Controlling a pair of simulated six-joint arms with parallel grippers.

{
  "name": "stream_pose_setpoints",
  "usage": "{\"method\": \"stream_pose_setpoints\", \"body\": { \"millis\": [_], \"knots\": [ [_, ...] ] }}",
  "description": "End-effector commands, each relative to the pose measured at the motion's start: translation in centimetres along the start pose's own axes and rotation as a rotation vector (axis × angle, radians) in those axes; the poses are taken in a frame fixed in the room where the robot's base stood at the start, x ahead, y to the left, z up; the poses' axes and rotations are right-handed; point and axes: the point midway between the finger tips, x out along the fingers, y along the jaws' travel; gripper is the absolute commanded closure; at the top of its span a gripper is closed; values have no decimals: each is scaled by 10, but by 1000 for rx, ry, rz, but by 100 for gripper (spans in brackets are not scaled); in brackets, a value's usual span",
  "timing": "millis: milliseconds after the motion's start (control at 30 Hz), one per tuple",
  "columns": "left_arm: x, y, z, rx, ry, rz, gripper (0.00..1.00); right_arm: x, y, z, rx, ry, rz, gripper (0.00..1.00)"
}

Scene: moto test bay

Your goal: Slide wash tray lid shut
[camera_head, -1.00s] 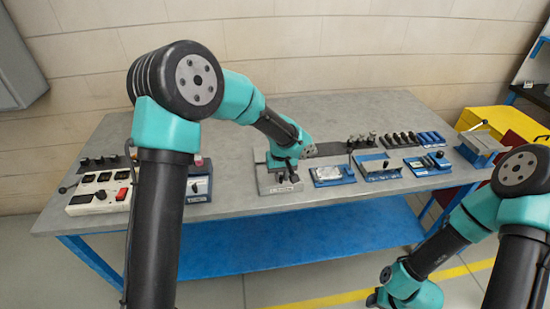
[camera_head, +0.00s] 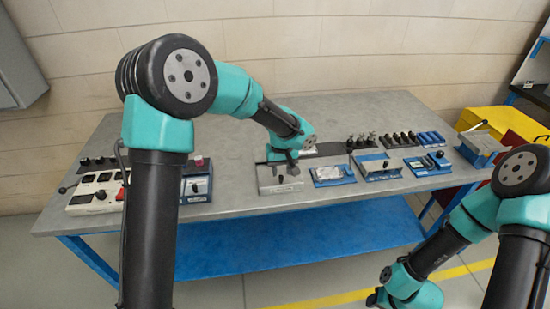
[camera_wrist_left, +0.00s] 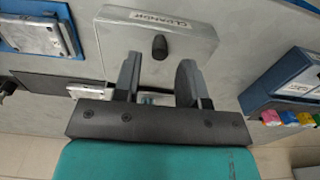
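A pale grey box (camera_head: 279,180) with a small label stands at the middle of the bench's front edge; I take it for the wash tray. In the left wrist view its flat pale top (camera_wrist_left: 185,38) shows a label and a dark knob (camera_wrist_left: 160,47). My left gripper (camera_head: 289,158) is over the rear part of the box. In the left wrist view its two fingers (camera_wrist_left: 158,78) are apart, with the knob beyond their tips and nothing between them. My right arm hangs low at the bottom right; its gripper (camera_head: 374,297) is a small dark shape there.
Blue-based fixtures (camera_head: 332,175) and (camera_head: 378,167) stand right of the box, with small dark parts behind. A switch panel (camera_head: 95,195) and a blue unit (camera_head: 197,186) are at the left. The grey bench top (camera_head: 235,205) is bare between that unit and the box.

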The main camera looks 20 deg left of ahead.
Motion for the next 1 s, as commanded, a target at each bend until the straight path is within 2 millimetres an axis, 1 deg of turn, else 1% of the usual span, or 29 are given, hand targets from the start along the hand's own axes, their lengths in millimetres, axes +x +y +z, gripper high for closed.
{"method": "stream_pose_setpoints", "body": {
  "millis": [200, 500, 1000],
  "knots": [
    [-18, 0, 0, 1, 2, 2, 62, 0, 0, 0, 0, 0, 0, 57],
    [-38, 0, 0, 1, 0, 0, 62, 0, 0, 0, 0, 0, 0, 57],
    [-39, 0, 0, 0, -2, 0, 62, 0, 0, 0, 0, 0, 0, 57]
  ]
}}
